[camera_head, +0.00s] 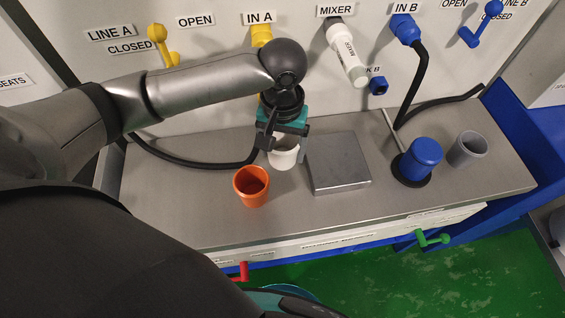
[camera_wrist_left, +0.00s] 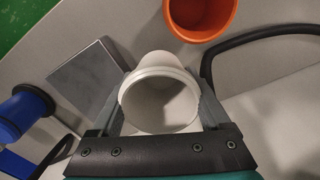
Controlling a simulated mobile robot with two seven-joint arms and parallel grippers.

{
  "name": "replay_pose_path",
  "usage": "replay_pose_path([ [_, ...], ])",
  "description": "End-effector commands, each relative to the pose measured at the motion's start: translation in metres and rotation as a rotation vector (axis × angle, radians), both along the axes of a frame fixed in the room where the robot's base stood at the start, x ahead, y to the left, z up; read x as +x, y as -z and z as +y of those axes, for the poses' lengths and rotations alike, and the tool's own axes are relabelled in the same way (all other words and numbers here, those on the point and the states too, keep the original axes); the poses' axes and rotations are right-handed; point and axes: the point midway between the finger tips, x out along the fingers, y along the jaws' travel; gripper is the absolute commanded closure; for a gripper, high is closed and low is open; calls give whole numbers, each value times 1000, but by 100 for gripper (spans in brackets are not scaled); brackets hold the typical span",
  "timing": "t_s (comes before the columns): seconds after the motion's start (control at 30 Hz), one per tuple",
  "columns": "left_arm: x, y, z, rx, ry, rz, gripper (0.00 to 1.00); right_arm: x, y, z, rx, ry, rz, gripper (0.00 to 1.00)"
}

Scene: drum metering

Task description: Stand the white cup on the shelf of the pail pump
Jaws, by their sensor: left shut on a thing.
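The white cup (camera_head: 284,158) is between the fingers of my left gripper (camera_head: 285,145), above or on the grey counter behind the orange cup. In the left wrist view the white cup (camera_wrist_left: 160,102) shows its open mouth towards the camera, with a finger of my left gripper (camera_wrist_left: 158,108) against each side. The gripper is shut on it. I cannot tell whether the cup's base touches the counter. I cannot make out for certain the pail pump or its shelf. My right gripper is not in view.
An orange cup (camera_head: 251,186) stands close in front, a flat metal block (camera_head: 338,162) just right. A blue cylinder (camera_head: 422,158) and grey cup (camera_head: 468,149) stand farther right. Black hoses and valve handles line the back panel. The counter's (camera_head: 185,205) front left is clear.

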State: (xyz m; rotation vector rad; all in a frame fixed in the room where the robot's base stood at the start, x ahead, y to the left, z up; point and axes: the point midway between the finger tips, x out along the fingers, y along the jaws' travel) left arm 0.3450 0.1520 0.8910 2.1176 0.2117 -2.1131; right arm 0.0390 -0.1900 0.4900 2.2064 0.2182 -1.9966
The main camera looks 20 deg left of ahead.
Motion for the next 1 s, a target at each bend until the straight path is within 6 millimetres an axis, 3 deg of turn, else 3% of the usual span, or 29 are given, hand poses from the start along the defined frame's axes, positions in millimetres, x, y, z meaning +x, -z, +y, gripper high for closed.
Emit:
replay_pose_path([
  [0.2,-1,41,0,1,0,4,76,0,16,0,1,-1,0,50],
  [0.3,0,51,0,1,1,1,76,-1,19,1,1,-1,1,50],
  [0.73,-1,56,0,0,0,3,76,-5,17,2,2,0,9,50],
  [0.77,-1,56,0,1,0,2,18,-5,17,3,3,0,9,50],
  [0.9,-1,56,0,1,0,2,2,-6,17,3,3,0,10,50],
  [1.0,-1,56,0,1,0,1,0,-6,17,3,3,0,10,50],
])
